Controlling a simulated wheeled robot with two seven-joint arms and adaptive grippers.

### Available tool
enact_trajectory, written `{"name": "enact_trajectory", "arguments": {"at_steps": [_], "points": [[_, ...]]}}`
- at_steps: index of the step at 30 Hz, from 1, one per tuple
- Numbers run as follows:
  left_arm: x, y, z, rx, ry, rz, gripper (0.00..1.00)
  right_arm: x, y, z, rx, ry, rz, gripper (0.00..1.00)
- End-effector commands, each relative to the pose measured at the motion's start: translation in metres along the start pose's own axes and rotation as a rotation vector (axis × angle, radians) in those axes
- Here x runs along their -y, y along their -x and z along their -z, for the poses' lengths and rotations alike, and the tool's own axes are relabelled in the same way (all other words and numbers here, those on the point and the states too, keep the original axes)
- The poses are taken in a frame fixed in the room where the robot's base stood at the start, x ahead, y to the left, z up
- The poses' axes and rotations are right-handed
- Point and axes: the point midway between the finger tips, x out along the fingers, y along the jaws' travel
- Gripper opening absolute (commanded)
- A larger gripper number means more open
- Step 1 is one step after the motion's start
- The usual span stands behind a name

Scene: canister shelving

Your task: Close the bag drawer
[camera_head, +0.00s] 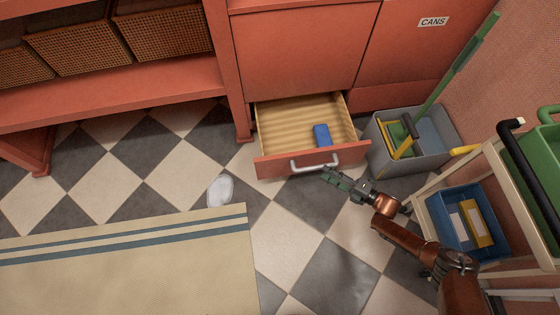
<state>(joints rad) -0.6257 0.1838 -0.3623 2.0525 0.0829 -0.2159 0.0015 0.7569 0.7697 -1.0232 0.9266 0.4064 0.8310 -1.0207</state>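The drawer (270,165) is pulled out from the red cabinet, low near the floor. It has a red front, a white bar handle (314,164) and a pale wooden inside. A blue object (322,135) lies in it towards the right. My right gripper (328,175) is just in front of the drawer front, beside the right part of the handle. Its fingers are small and dark, and I cannot tell whether they touch the handle or are open. My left gripper is out of view.
A grey mop bucket (378,158) with a green-handled tool stands right of the drawer. A cart (430,200) with a blue bin (445,222) stands at the right. A white object (220,190) lies on the checkered floor near a striped rug (120,265). Floor before the drawer is clear.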

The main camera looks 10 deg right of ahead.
Motion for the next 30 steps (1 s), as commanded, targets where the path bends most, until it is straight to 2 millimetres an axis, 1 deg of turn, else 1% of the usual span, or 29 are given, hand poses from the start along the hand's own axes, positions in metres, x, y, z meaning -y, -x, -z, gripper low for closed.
{"name": "enact_trajectory", "arguments": {"at_steps": [1, 6, 9, 12, 16, 23, 30], "points": [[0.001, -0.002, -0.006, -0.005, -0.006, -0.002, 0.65, 0.002, -0.01, 0.001, -0.003, -0.003, -0.001, 0.33], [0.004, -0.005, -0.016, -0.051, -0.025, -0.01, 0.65, 0.004, -0.037, 0.001, -0.001, -0.004, 0.002, 0.33], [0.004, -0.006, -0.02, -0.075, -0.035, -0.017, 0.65, 0.004, -0.05, 0.001, -0.001, -0.004, 0.002, 0.33], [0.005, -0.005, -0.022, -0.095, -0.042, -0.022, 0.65, 0.003, -0.058, 0.0, 0.001, -0.005, 0.002, 0.33], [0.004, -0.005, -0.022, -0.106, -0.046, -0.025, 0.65, 0.002, -0.063, 0.0, 0.001, -0.004, 0.001, 0.33], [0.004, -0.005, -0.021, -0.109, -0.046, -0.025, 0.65, 0.001, -0.063, 0.0, 0.002, -0.003, 0.001, 0.33], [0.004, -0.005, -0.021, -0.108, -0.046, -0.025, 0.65, 0.001, -0.063, 0.0, 0.002, -0.004, 0.001, 0.17]]}}
